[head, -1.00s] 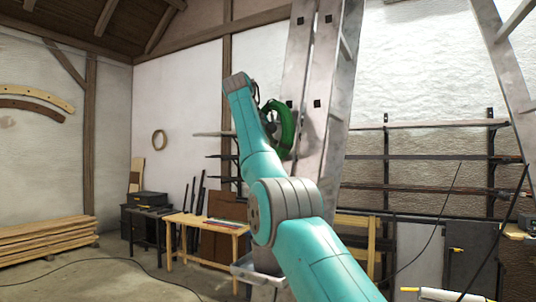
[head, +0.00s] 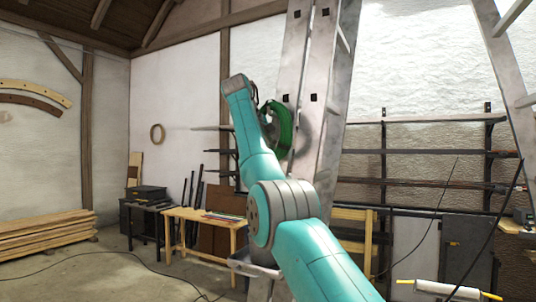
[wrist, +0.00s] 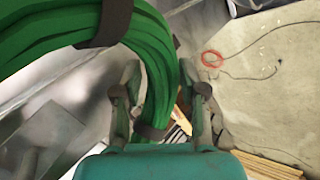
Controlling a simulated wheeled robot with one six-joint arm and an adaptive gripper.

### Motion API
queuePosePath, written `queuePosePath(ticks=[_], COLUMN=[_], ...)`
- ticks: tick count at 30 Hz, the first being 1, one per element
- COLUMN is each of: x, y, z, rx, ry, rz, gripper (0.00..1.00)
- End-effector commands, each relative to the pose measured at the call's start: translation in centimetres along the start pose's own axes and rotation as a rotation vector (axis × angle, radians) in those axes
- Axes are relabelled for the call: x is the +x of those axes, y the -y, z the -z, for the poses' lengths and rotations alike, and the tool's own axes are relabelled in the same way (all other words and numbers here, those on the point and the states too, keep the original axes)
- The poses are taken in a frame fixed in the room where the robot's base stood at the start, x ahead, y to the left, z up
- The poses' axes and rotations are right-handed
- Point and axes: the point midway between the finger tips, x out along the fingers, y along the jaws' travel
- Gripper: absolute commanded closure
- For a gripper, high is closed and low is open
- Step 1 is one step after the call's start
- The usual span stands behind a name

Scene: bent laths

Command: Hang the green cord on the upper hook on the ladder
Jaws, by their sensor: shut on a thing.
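The green cord (head: 285,128) is a thick coil with dark bands, hanging in front of the left rails of the metal ladder (head: 325,70). In the wrist view the cord (wrist: 150,48) fills the upper left and runs down between the fingers of my gripper (wrist: 160,105), which is shut on it. In the head view my gripper (head: 262,114) is partly hidden behind my teal arm and the coil. Dark square marks show on the rails beside and above the cord. I cannot make out the upper hook. Whether the cord touches the ladder is unclear.
A wooden workbench (head: 205,219) and stacked planks (head: 45,238) stand at the left. Wall racks with long bars (head: 425,154) lie behind the ladder. In the wrist view a red ring (wrist: 211,58) and a thin cable lie on the floor.

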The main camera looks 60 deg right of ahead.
Motion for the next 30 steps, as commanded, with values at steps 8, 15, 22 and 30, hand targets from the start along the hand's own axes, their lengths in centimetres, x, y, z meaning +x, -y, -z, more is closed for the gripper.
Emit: queuePosePath(ticks=[8, 15, 22, 30], x=[0.6, 0.4, -0.1, -2.2], y=[0.5, 0.3, -0.1, -1.2], z=[0.0, 0.0, -0.1, -0.9], rx=[-0.006, -0.004, -0.002, 0.006], ry=[0.011, 0.007, 0.007, 0.009], rz=[0.006, 0.004, 0.003, 0.0], gripper=[0.41, 0.29, 0.29, 0.29])
